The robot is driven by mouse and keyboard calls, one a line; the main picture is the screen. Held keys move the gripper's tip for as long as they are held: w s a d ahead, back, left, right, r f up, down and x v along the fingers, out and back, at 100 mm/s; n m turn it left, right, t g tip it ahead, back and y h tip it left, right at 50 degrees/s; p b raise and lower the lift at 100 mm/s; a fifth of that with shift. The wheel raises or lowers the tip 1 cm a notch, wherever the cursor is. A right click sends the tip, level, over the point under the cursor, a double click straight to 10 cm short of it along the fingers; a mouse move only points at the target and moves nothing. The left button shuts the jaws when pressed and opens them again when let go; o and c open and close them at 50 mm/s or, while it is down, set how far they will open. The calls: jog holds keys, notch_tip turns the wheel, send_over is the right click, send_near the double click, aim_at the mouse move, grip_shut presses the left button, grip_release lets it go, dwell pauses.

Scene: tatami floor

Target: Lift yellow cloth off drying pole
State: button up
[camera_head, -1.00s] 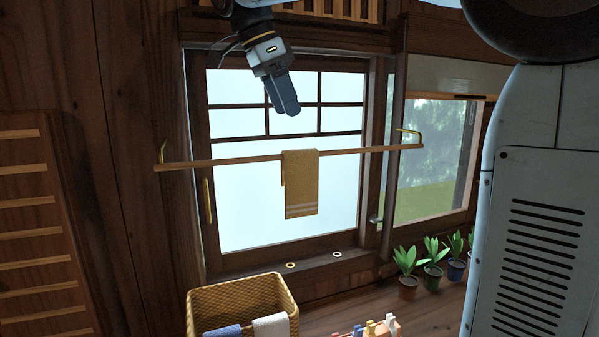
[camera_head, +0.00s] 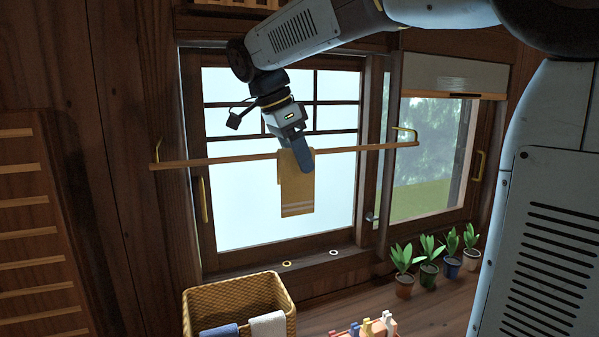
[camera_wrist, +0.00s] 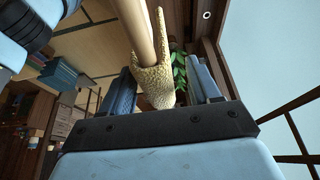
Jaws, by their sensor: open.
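The yellow cloth (camera_head: 296,194) hangs folded over the wooden drying pole (camera_head: 220,161) in front of the window, with pale stripes near its lower edge. My gripper (camera_head: 304,168) is at the pole, over the upper part of the cloth and hiding some of it. In the wrist view the cloth (camera_wrist: 154,86) and the pole (camera_wrist: 139,28) show between the two open fingers of my gripper (camera_wrist: 162,88), with a gap visible on each side. Whether either finger touches the cloth is hard to tell.
Brackets (camera_head: 406,134) hold the pole's ends to the window frame. Below stands a wicker basket (camera_head: 250,294) with a blue and a white cloth over its rim. Several potted plants (camera_head: 430,270) and a tray of pegs (camera_head: 370,328) are to the right.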

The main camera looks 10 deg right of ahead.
jog(key=shift+d+f, duration=0.2)
jog(key=shift+f, duration=0.25)
jog(key=c, duration=1)
